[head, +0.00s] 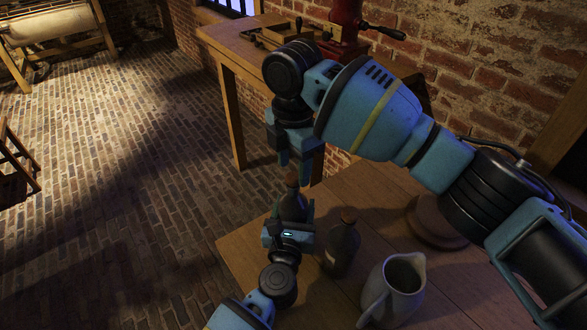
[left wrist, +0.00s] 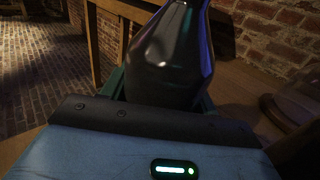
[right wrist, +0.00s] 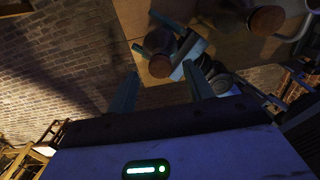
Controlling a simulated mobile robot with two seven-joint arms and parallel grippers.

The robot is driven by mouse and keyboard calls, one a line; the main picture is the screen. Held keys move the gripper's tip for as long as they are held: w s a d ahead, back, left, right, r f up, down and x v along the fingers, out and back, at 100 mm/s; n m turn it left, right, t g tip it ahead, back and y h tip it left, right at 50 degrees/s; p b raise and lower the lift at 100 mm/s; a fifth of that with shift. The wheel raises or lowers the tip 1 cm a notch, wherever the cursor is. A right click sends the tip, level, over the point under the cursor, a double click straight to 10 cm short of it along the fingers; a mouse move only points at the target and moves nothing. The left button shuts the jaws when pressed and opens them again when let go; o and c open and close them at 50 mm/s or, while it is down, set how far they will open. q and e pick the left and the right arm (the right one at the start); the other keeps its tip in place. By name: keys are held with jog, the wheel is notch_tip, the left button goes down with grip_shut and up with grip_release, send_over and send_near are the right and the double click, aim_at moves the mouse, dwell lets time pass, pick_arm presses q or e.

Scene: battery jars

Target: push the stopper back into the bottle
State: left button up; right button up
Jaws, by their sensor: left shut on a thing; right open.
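A dark glass bottle (head: 291,207) stands near the table's left edge, with a brown stopper (head: 292,179) at its mouth; how deep the stopper sits I cannot tell. My left gripper (head: 288,232) is shut on the bottle's body, which fills the left wrist view (left wrist: 170,65); the stopper is out of that view. My right gripper (head: 297,160) is open and empty, pointing down just above the stopper. In the right wrist view, the stopper (right wrist: 160,66) shows between and beyond the open fingers. A gap to it seems to remain.
A second dark bottle (head: 341,248) with a cork (head: 349,215) stands close to the right of the held one. A grey jug (head: 400,280) and a round wooden piece (head: 435,222) stand farther right. A back table (head: 225,42) carries a red grinder (head: 345,25).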

notch_tip(320, 180, up, 10)
dwell(0.4)
pick_arm(q)
jog(key=o, duration=1.5)
jog(key=shift+c, duration=0.2)
jog(key=s, duration=0.4)
jog(key=s+a, duration=0.1)
jog(key=s, duration=0.1)
jog(key=shift+s, duration=0.35)
jog(key=shift+s+a, duration=0.15)
jog(key=shift+s, duration=0.4)
pick_arm(e)
jog(key=shift+r, duration=0.25)
